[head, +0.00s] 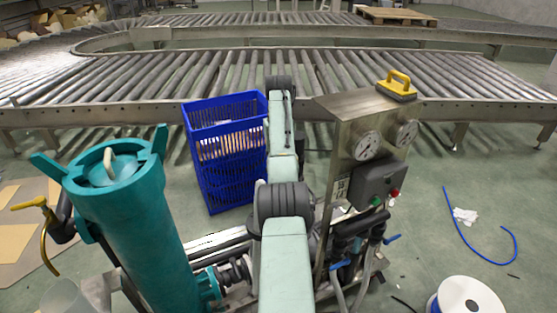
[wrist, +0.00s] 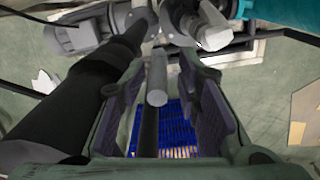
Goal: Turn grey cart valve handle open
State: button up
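In the wrist view my gripper (wrist: 160,75) is open, its two dark ribbed fingers well apart. A short grey cylindrical bar (wrist: 157,82), which looks like the grey valve handle, stands between the fingers, with a gap on both sides. A dark rod runs down from it in the picture. Grey pipes and a pale rounded fitting (wrist: 212,30) are just beyond the fingertips. In the head view my arm crosses the middle and hides the gripper and that handle. The cart carries a teal cylinder tank (head: 130,215) at left and a steel gauge panel (head: 345,150) at right.
A blue crate (head: 228,185) stands on the floor behind the cart and shows below the fingers in the wrist view (wrist: 190,125). Blue levers (head: 391,239) sit low on the panel side. A roller conveyor (head: 180,75) spans the back. A white spool (head: 468,296) lies at right.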

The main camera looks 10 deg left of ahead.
jog(key=shift+r, duration=4.05)
jog(key=shift+w, duration=0.1)
